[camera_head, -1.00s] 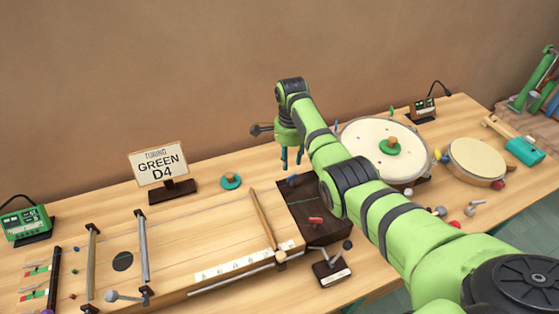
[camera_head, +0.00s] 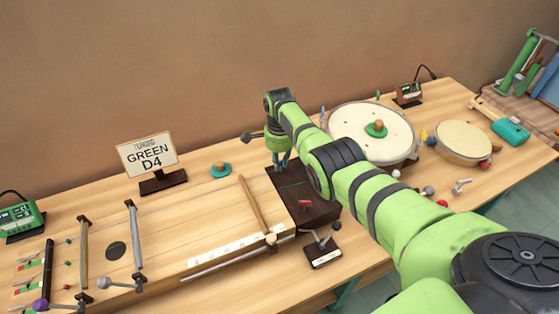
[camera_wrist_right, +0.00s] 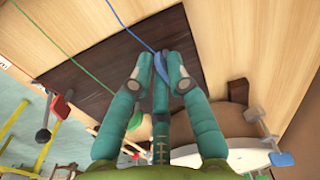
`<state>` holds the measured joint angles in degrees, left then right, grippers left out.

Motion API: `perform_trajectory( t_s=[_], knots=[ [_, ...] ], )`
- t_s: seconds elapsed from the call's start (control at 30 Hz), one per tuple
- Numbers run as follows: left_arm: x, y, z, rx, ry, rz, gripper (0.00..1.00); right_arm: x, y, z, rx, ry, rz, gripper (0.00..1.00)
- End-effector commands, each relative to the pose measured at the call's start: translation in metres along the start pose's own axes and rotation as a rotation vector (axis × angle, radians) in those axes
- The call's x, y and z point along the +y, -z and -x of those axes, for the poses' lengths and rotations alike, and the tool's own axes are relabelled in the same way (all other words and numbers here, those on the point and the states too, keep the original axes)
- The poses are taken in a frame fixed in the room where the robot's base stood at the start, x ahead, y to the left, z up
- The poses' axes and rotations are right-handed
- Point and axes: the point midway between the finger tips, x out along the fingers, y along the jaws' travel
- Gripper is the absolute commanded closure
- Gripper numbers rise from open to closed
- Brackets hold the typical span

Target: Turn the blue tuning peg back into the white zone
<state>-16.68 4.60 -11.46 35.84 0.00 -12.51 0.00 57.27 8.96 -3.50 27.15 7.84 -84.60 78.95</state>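The blue tuning peg (camera_wrist_right: 160,62) shows in the right wrist view at the end of a blue string, on the dark end block (camera_head: 318,211) of the wooden string board. My right gripper (camera_head: 281,165) points down at this block. In the right wrist view its teal fingertips are drawn in close on both sides of the peg and look shut on it. The fingers cover part of the peg, and in the head view they hide it. I cannot make out a white zone around it. My left gripper is not in view.
A red peg (camera_head: 305,204) stands on the same block. A small lever stand (camera_head: 323,255) is in front. A sign reading GREEN D4 (camera_head: 147,152) stands behind the board. Drums (camera_head: 350,122) are to the right, beyond my right arm. A green string (camera_wrist_right: 65,45) runs beside the blue one.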

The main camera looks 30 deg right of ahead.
Motion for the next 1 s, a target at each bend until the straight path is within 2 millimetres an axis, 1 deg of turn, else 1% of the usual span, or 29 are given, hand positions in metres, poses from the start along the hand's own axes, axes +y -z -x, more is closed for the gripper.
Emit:
perform_trajectory(
  t_s=[0.03, 0.1, 0.2, 0.37, 0.57, 0.77, 1.0],
  knots=[
    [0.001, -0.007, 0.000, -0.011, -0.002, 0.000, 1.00, 0.000, 0.000, 0.000, 0.000, 0.000, 0.000, 1.00],
    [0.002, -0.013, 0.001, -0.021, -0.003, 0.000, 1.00, 0.000, 0.000, 0.000, 0.000, 0.000, 0.000, 1.00],
    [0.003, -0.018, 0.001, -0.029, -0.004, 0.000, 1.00, 0.000, 0.000, 0.000, 0.000, 0.000, 0.000, 1.00],
    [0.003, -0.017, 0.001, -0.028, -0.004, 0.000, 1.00, 0.000, 0.000, 0.000, 0.000, 0.000, 0.015, 1.00],
    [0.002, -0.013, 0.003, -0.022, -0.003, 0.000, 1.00, 0.001, 0.001, 0.001, 0.001, 0.000, 0.087, 1.00],
    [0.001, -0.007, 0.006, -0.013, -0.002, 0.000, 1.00, 0.001, 0.002, 0.001, 0.001, 0.001, 0.234, 1.00],
    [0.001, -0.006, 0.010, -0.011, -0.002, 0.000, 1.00, 0.002, 0.003, 0.001, 0.001, 0.000, 0.459, 1.00]
  ],
)
